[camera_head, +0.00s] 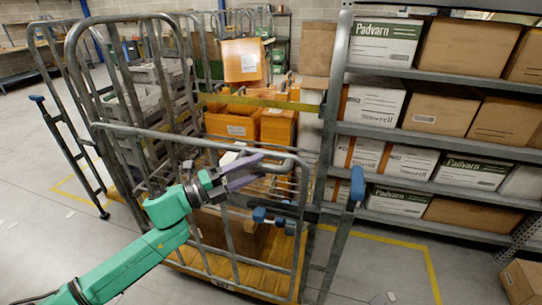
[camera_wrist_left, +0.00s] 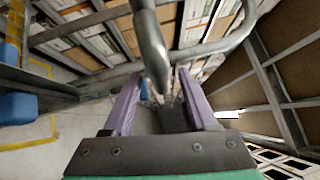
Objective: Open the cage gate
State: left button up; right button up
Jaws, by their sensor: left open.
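The cage gate (camera_head: 262,150) is a low grey tube frame across the front of the roll cage, with upright bars below its bent top rail. It appears closed across the front. My left gripper (camera_head: 258,169) is open at the top rail, its purple fingers pointing right. In the left wrist view, a grey tube (camera_wrist_left: 150,45) comes down in line with the gap between the fingers of my left gripper (camera_wrist_left: 160,82); contact cannot be told. A blue-ended latch part (camera_head: 262,215) sits lower on the gate's right side. My right gripper is not in view.
The roll cage has tall hooped sides (camera_head: 72,60) and a yellow-orange base (camera_head: 215,272), with a brown box inside. Orange bins (camera_head: 278,127) stand behind. A blue-ended bar (camera_head: 357,184) rises right of the gate. Box-filled shelving (camera_head: 440,78) stands at right. Floor is clear at left.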

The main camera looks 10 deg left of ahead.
pick_arm(q)
jog(key=p+x, duration=0.1)
jog(key=x, duration=0.3)
jog(key=shift+w+d, duration=0.25)
jog(key=c, duration=0.8)
jog(key=shift+r, duration=0.1)
grip_shut()
jog(key=shift+a, duration=0.1)
